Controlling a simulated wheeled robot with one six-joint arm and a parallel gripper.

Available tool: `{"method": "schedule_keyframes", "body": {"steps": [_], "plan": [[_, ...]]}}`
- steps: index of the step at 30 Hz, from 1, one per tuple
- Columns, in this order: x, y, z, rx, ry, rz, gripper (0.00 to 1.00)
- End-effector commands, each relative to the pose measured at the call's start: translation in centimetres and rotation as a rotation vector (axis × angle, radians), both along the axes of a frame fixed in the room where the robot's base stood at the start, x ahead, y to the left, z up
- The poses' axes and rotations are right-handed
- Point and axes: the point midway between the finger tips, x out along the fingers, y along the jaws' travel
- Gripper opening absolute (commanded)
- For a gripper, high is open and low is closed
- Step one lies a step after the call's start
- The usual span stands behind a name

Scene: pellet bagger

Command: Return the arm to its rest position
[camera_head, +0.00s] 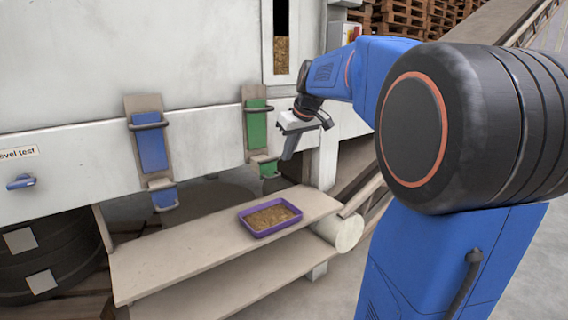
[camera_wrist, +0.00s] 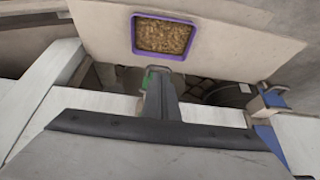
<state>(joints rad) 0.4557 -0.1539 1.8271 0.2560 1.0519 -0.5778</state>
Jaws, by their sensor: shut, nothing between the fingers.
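My arm, blue with a black joint, reaches from the right side of the head view toward the machine. My gripper (camera_head: 287,157) is shut and empty, pointing down beside the green slide gate at the machine's front. In the wrist view my gripper (camera_wrist: 160,82) shows as a dark shape at the middle, with its fingers together. A purple tray (camera_head: 244,223) filled with brown pellets sits on the bench, below and to the left of my gripper and apart from it. The tray (camera_wrist: 134,36) also shows at the top of the wrist view.
The bench (camera_head: 165,262) stands before the pale machine panel (camera_head: 80,75). A blue gate (camera_head: 152,150) and a green gate (camera_head: 257,128) with handles are on the panel. A white roller (camera_head: 346,233) is at the bench's right end. Wooden pallets (camera_head: 405,14) stand behind.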

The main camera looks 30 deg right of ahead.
Motion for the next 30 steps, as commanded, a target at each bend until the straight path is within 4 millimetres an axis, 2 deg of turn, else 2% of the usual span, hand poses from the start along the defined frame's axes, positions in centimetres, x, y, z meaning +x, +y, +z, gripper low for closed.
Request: {"method": "schedule_keyframes", "body": {"steps": [3, 7, 18, 20, 23, 30], "plan": [[-1.0, -0.1, 1.5, 0.000, -0.001, -0.001, 0.00], [-1.7, -0.1, 2.5, 0.000, -0.001, -0.001, 0.00], [-2.4, 0.4, 2.8, 0.001, 0.002, 0.000, 0.00], [-3.0, 1.3, 2.5, 0.001, 0.005, 0.000, 0.00], [-4.9, 3.8, 1.6, 0.004, 0.012, -0.001, 0.00], [-11.9, 10.8, -2.9, 0.007, 0.038, -0.014, 0.00]]}}
